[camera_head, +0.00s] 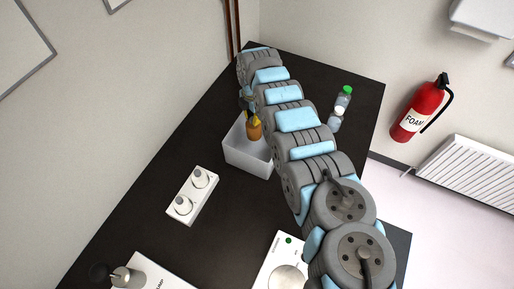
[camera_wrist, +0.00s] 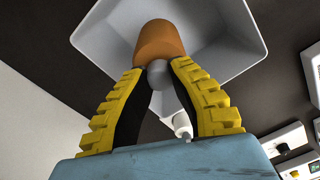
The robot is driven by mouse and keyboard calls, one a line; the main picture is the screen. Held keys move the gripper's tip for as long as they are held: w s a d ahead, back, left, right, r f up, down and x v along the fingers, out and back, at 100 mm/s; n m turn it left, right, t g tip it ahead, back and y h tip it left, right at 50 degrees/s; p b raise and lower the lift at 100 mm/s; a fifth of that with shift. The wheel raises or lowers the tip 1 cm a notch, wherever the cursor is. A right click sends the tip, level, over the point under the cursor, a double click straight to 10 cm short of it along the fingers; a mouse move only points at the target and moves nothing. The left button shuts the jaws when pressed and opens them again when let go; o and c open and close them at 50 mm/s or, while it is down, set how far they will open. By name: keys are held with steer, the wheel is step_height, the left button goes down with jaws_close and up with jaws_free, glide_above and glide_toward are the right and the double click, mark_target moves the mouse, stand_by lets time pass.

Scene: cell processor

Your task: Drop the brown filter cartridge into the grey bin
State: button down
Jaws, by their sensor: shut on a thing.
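The brown filter cartridge (camera_head: 254,131) shows in the head view below my arm's far end, over the grey bin (camera_head: 248,160). In the wrist view the cartridge (camera_wrist: 160,42) sits between the yellow fingertips of my gripper (camera_wrist: 156,72), which is shut on its narrower grey end. The bin (camera_wrist: 240,62) is behind the cartridge there, its pale inside facing the camera. The cartridge appears within the bin's outline; I cannot tell how far it is above the bin floor. In the head view my arm hides the bin's right side and most of my gripper (camera_head: 255,121).
Bottles with a green cap (camera_head: 346,91) stand right of my arm. White devices (camera_head: 281,264) are at the near edge. A wall lies behind the table's left edge.

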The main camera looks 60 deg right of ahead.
steer(key=c, duration=1)
jaws_free()
steer(key=shift+r, duration=0.15)
step_height(320, 180, up, 12)
steer(key=shift+f, duration=0.1)
